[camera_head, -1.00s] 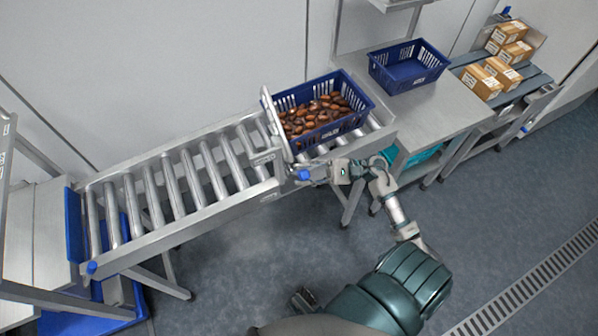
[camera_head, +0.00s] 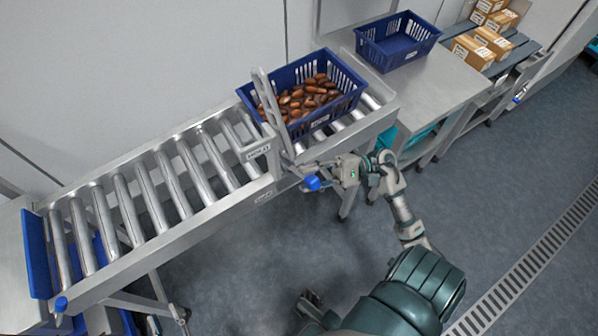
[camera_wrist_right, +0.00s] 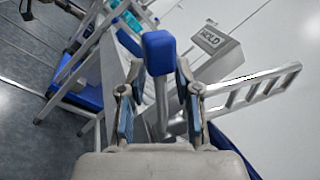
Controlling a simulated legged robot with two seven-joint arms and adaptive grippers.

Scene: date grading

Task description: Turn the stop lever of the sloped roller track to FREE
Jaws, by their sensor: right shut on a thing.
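The sloped roller track (camera_head: 165,240) runs from upper right down to the lower left. Its stop lever has a blue knob (camera_head: 312,183) at the track's near side. The knob and lever stem (camera_wrist_right: 160,105) also show in the right wrist view, between the fingers. My right gripper (camera_head: 335,176) is shut on the stop lever. A plate (camera_wrist_right: 213,40) marked HOLD lies beside it in the wrist view. A barred metal stop frame (camera_head: 268,105) stands at the near left of a blue crate (camera_head: 345,107) of dates on the rollers. My left gripper (camera_head: 309,304) is low, away from the track; its jaws are unclear.
A second, empty blue crate (camera_head: 397,52) stands on a steel table (camera_head: 435,95) to the right of the track. Several cardboard boxes (camera_head: 492,38) sit on a bench beyond. A blue end plate (camera_head: 37,254) closes the track's lower end. The floor in front is clear.

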